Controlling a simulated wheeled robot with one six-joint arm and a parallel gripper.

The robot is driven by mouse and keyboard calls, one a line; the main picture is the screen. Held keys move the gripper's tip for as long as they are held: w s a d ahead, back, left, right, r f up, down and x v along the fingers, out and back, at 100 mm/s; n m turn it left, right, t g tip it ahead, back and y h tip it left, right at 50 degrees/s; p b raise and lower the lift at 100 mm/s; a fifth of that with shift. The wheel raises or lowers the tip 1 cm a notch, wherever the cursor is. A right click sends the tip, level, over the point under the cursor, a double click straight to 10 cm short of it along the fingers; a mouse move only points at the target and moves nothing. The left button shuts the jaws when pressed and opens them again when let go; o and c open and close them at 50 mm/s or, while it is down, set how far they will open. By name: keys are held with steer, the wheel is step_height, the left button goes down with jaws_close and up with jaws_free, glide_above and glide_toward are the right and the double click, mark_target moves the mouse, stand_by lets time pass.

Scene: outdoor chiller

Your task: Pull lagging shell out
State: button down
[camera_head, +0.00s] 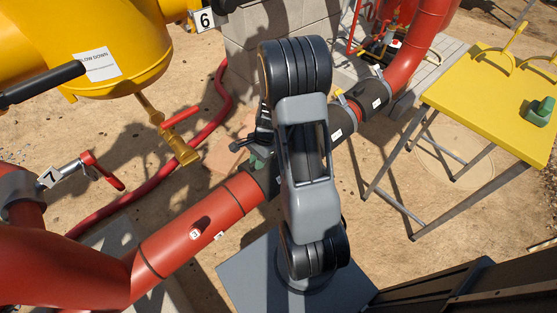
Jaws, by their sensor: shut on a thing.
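A red pipe run (200,225) crosses from lower left to upper right, with a dark lagging shell (268,180) around it near the middle. A small green grip (257,163) shows at the shell's left side. My gripper (257,150) is at this green grip and shut on it, seen just left of my arm. My arm hides much of the shell and the pipe behind it, so I cannot tell whether the shell has come away from the pipe. More dark covering (342,120) shows on the pipe to the right of my arm.
A yellow table (480,95) on grey legs stands at right with a green block (540,111) on it. A yellow vessel (90,45) with a valve fills the upper left. A red hose (150,187) lies on sandy ground. A grey block wall (255,45) stands behind.

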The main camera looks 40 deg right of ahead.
steer(key=shift+r+p, duration=0.4)
steer(key=shift+r, duration=0.1)
step_height(320, 180, up, 6)
steer(key=p, duration=0.6)
steer(key=shift+r, duration=0.2)
steer(key=c, duration=1.7)
jaws_free()
jaws_close()
